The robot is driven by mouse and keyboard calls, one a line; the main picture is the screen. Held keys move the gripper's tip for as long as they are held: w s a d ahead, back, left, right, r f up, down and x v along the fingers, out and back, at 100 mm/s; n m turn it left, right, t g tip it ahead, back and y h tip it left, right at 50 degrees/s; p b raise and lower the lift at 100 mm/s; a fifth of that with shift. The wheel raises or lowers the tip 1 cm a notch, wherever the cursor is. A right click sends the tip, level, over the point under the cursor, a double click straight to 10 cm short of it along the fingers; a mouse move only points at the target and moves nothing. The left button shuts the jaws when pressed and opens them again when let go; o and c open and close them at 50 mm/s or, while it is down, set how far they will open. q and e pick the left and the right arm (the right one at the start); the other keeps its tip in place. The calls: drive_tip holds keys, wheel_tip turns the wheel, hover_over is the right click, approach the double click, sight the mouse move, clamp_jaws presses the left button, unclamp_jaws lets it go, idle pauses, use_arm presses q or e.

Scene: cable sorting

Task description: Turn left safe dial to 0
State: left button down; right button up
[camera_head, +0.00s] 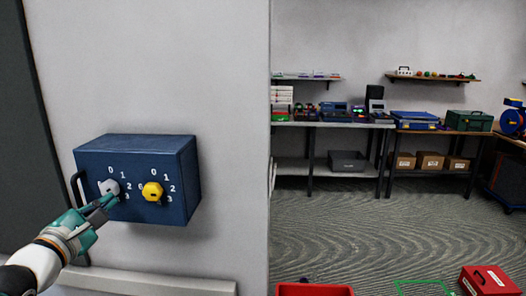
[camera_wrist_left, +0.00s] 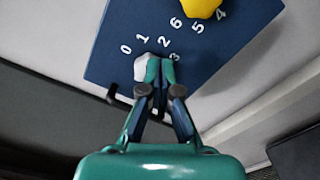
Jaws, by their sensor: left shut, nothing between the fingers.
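The blue safe (camera_head: 140,150) is on the light wall at the left of the head view; the left wrist view shows its front (camera_wrist_left: 225,55). Its left dial (camera_head: 106,185) is light grey, with printed numbers from 0 to 3 around it. It also shows in the left wrist view (camera_wrist_left: 140,70), partly hidden by a fingertip. Which number it points to I cannot tell. My left gripper (camera_head: 108,201) is shut and empty, its fingertips (camera_wrist_left: 160,66) right at the dial's side near the 3. Whether they touch it I cannot tell. My right gripper is not in view.
A yellow dial (camera_head: 152,191) sits right of the grey one on the safe. A dark handle (camera_head: 77,190) sticks out at the safe's left. Tables (camera_head: 340,124) with boxes stand far right. A red bin (camera_head: 315,290) and red case (camera_head: 488,281) are low at the right.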

sight(127, 185)
use_arm(q)
drive_tip(key=w+p, duration=0.1)
drive_tip(key=w, duration=0.2)
drive_tip(key=shift+w+d, duration=0.15)
drive_tip(key=shift+w, duration=0.05)
drive_tip(key=shift+r, duration=0.15)
drive_tip(key=shift+w+f, duration=0.2)
drive_tip(key=shift+w, duration=0.1)
drive_tip(key=shift+s, duration=0.1)
